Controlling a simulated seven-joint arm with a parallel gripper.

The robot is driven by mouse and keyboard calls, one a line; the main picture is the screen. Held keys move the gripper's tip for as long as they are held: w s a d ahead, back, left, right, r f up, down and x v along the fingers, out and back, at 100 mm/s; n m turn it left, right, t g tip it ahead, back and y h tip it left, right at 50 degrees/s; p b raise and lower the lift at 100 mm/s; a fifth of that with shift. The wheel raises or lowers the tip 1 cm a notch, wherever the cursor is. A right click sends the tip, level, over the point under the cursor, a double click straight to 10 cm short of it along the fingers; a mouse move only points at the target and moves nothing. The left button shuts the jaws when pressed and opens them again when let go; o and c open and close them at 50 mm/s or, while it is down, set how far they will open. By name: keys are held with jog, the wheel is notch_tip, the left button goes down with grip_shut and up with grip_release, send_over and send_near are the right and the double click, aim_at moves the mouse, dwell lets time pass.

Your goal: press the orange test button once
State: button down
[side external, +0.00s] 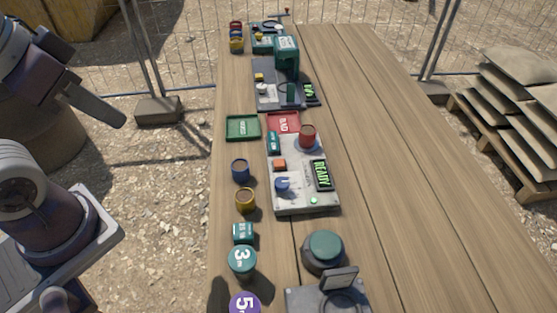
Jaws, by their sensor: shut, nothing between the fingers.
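The panel's dark display (321,175) reads READY in green. A blue knob (282,185) sits just below the button, and a small green light (313,200) shows near the panel's front edge. My gripper (118,121) is at the upper left, shut and empty, pointing down and right. It is off the table's left side, well apart from the button.
Blue (240,170) and yellow (246,200) cups stand left of the panel. The table's right half (420,200) is clear.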

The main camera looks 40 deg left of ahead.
jog(key=w+a+m+t+y, duration=0.1)
jog(key=w+a+m+y, duration=0.15)
jog(key=w, duration=0.75)
jog(key=m+h, duration=0.9)
jog(key=m, duration=0.6)
send_over(275, 163)
notch_tip(275, 163, down, 13)
jog(key=shift+f+n+t+y, duration=0.1)
jog(key=shift+n+t+y, duration=0.2)
jog(key=shift+n+y, duration=0.05)
jog(key=shift+f, duration=0.1)
jog(key=shift+f, duration=4.3)
jog(key=shift+f, duration=0.1)
